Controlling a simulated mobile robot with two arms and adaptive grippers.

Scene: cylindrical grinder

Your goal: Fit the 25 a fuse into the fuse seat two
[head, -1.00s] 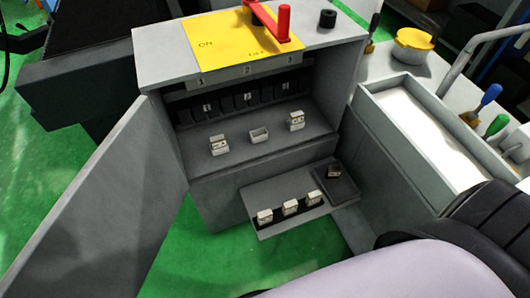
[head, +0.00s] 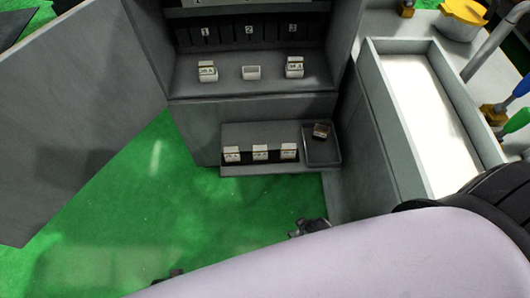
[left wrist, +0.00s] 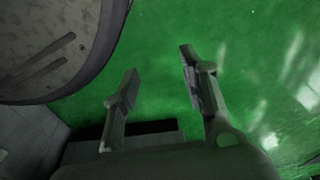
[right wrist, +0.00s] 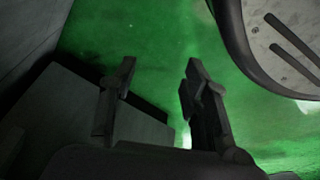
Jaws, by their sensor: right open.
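Fuse seat two (head: 251,73) is the empty light socket on the cabinet's inner ledge, below number 2. Seats one (head: 207,72) and three (head: 294,68) each hold a pale fuse. Three pale fuses, left (head: 231,154), middle (head: 260,152) and right (head: 289,151), stand on the low shelf. Their ratings are too small to read, so I cannot tell which is 25 A. My right gripper (right wrist: 160,75) is open and empty; part of it (head: 310,227) shows below the shelf in the head view. My left gripper (left wrist: 157,75) is open and empty over green floor.
A dark tray (head: 322,158) at the shelf's right end holds one darker fuse (head: 320,131). The cabinet door (head: 80,130) stands open at the left. A grey trough (head: 425,110) with white contents is at the right.

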